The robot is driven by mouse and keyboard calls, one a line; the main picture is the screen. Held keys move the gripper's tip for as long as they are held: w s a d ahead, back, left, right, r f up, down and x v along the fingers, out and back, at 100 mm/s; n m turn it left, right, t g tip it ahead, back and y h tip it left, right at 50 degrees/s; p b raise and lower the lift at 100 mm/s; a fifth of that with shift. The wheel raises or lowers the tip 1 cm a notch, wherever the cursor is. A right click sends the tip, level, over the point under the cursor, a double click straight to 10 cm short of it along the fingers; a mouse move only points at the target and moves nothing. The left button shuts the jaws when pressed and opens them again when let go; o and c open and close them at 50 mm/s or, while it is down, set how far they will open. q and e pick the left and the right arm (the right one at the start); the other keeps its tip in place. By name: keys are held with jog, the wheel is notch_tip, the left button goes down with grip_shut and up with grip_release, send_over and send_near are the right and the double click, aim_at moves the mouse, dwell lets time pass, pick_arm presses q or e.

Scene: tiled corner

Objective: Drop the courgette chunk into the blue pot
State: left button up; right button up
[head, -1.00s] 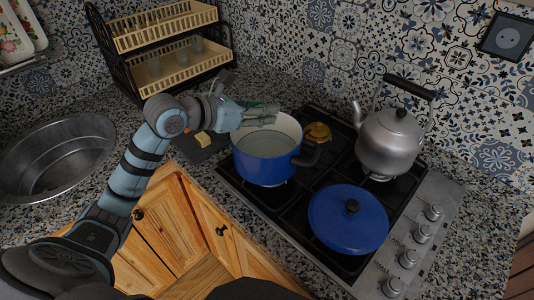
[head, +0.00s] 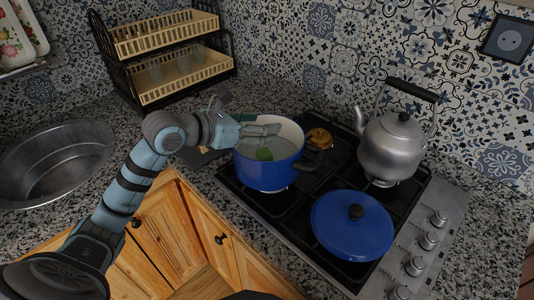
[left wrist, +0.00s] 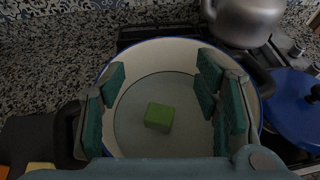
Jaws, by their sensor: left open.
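The blue pot (head: 268,172) stands on the hob with its lid off and a pale inside. It also shows in the left wrist view (left wrist: 185,50). The green courgette chunk (head: 264,154) is inside the pot's rim, clear of my fingers. In the left wrist view the chunk (left wrist: 159,117) shows against the pale pot bottom; I cannot tell whether it rests there or is still falling. My left gripper (head: 262,130) is open and empty over the pot, its teal-padded fingers (left wrist: 160,78) spread apart. My right gripper is not in view.
A silver kettle (head: 394,146) stands at the back right of the hob. A blue lid (head: 340,222) lies in front of it. A dark board (left wrist: 28,142) with yellow and orange pieces (left wrist: 40,167) lies left of the pot. A sink (head: 55,160) and rack (head: 170,60) are further left.

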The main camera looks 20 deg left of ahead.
pick_arm(q)
jog(key=v, duration=0.7)
jog(key=shift+a, duration=0.15)
jog(key=shift+d, duration=0.25)
jog(key=shift+s+a, duration=0.1)
